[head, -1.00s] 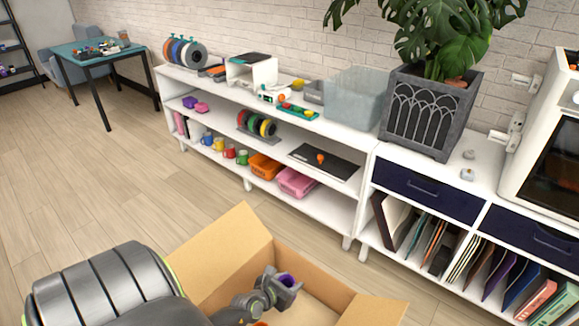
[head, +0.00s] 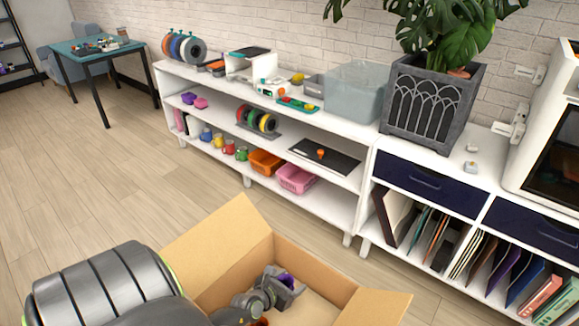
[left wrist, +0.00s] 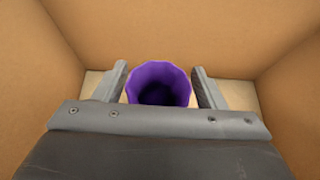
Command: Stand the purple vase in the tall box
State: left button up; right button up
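The purple vase (head: 287,280) is inside the tall cardboard box (head: 225,245), low between my left gripper's fingers. In the left wrist view the vase (left wrist: 159,80) shows its open round mouth and looks upright, near the box floor. My left gripper (head: 284,283) reaches down into the box. Its two fingers (left wrist: 160,82) are spread on either side of the vase, with narrow gaps beside it. The vase's base is hidden. My right gripper is not in view.
The box walls (left wrist: 60,40) surround my left gripper closely, and a flap (head: 380,308) stands out at the right. Beyond it is a white shelf unit (head: 325,215) with spools, mugs and baskets. The wood floor (head: 110,185) at left is clear.

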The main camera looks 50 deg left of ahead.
pick_arm(q)
jog(key=shift+r, duration=0.2)
jog(key=p+v, duration=0.3)
jog(key=v, duration=0.9)
jog(key=shift+f+p, duration=0.1)
jog(key=shift+p, duration=0.2)
